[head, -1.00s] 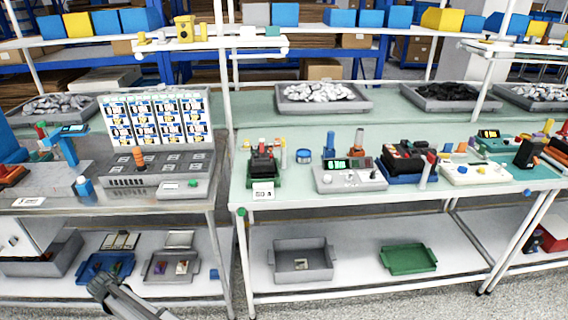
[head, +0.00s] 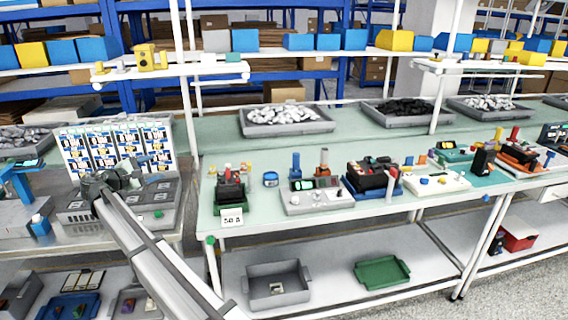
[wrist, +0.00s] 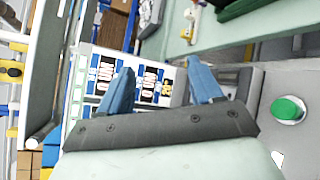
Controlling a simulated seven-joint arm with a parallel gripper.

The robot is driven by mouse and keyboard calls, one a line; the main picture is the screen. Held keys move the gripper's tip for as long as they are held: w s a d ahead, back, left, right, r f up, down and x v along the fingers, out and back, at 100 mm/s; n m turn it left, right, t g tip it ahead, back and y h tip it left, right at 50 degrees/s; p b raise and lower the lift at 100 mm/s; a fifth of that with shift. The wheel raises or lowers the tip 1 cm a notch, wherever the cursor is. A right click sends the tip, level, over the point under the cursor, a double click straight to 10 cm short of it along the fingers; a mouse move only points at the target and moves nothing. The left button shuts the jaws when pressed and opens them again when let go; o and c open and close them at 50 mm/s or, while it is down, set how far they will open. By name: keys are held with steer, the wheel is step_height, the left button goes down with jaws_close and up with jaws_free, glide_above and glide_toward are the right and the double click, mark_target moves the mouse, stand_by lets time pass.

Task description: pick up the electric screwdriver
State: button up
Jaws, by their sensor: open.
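I cannot make out the electric screwdriver for certain in either view. A dark upright tool-like thing (head: 483,160) stands on the right part of the long bench, too small to identify. My gripper (wrist: 160,72) is open in the wrist view, its two blue fingers apart with nothing held between them. Beyond the fingers is a white board with printed breaker labels (wrist: 152,85). In the head view my arm reaches up from the bottom to the left bench, and my gripper (head: 130,172) is in front of the same board, over the grey test unit (head: 158,205).
A green round button (wrist: 288,109) on a grey surface is to the right in the wrist view. The long bench (head: 262,222) carries several devices, including a grey unit with a green display (head: 318,197). A grey tray (head: 278,290) and a green tray (head: 382,273) sit on the lower shelf.

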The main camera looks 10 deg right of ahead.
steer(key=w+d+m+g, duration=0.15)
steer(key=w+d, duration=0.25)
steer(key=d, duration=0.4)
steer(key=w+d+g, duration=0.3)
steer(key=w+d, duration=0.1)
steer(key=d, duration=0.5)
step_height(320, 180, up, 4)
steer(key=n+g+y, duration=0.3)
steer(key=g+y, duration=0.5)
steer(key=y, duration=0.2)
glide_above(325, 149)
steer(key=shift+m, duration=0.25)
step_height(325, 149, down, 13)
steer(key=shift+r, duration=0.1)
steer(key=shift+c, duration=0.5)
steer(key=c, duration=1)
